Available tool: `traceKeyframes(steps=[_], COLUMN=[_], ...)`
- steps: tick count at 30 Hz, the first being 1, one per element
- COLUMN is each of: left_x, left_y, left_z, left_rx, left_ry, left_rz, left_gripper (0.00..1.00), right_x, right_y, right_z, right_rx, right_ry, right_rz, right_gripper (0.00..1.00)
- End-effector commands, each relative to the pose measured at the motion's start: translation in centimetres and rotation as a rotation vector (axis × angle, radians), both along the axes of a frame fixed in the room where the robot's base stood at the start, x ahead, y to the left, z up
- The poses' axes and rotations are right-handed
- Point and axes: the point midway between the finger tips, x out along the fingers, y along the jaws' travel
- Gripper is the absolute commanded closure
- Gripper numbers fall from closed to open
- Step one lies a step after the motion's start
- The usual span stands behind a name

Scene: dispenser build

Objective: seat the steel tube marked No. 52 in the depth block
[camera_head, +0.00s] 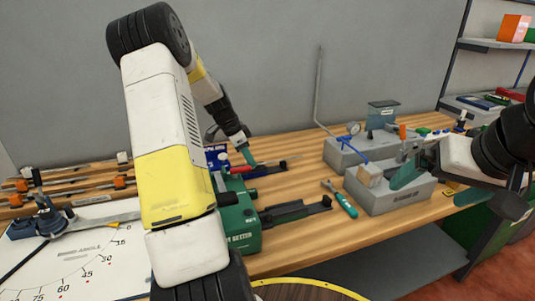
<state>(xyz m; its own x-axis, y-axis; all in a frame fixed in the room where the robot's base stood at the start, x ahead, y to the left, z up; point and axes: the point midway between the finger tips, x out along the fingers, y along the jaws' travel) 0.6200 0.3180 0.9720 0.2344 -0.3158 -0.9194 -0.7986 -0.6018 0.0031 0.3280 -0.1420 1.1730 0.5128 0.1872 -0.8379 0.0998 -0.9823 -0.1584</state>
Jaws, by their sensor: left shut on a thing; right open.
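My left gripper (247,158) is beyond the green machine, low over the bench by a red-handled part (238,170). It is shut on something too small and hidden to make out. My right gripper (412,168) is open at the right, with green fingers over the front grey block (400,199). No marking No. 52 can be read, so I cannot tell which piece is the steel tube. I cannot tell for sure which block is the depth block.
A green machine (243,232) with dark bars stands mid-bench, partly behind my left arm. A green-handled tool (345,205) lies on the wooden bench (300,239). A second grey block (345,153) with a gauge stands behind. A white angle plate (80,258) lies left.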

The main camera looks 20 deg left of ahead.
Motion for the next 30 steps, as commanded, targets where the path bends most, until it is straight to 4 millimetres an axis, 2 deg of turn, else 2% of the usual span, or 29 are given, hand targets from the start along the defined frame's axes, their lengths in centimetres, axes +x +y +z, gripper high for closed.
traceKeyframes(steps=[30], left_x=[-1.9], left_y=[2.5], left_z=[0.0], left_rx=[0.0], left_ry=[0.0], left_rz=[0.001], left_gripper=[1.0], right_x=[0.0], right_y=[0.0], right_z=[0.0], right_rx=[0.0], right_ry=[0.0], right_rz=[0.0], right_gripper=[0.0])
